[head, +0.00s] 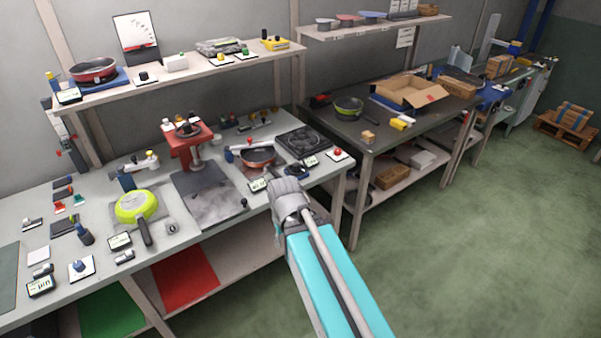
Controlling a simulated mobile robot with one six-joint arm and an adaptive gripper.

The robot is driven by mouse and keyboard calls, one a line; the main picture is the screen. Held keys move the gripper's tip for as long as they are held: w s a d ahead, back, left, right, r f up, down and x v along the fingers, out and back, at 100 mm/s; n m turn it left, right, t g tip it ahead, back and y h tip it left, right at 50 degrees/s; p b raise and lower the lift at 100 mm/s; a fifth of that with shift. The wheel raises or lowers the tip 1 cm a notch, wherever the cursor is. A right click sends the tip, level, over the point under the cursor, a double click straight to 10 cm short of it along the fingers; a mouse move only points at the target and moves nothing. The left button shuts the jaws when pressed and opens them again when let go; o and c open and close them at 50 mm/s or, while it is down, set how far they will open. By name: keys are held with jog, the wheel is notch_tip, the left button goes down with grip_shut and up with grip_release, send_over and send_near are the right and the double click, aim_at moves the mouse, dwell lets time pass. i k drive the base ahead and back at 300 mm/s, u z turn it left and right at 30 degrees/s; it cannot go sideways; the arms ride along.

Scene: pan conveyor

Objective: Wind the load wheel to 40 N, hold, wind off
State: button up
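A red press-like stand (180,150) stands at the back of the near bench, with a dark round wheel (188,130) on top that looks like the load wheel. A grey post reaches down from it to the dark plate on the bench. My arm comes up from the bottom, and its grey end, my gripper (288,190), is over the bench's front edge, to the right of and nearer than the stand, apart from the wheel. Its fingers are too small and hidden to read. A small display (258,185) stands just left of it; its figures are unreadable.
A green pan (137,206) and a red-rimmed pan (257,156) sit on the near bench (188,243). A dark hob (304,141) is at its right end. A shelf (200,69) runs above. Several small displays and knobs line the front edge.

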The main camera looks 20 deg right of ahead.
aim_at(295, 167)
jog(key=k, duration=0.2)
jog(key=z, duration=1.3)
jog(key=i, duration=0.7)
jog(key=u, duration=1.15)
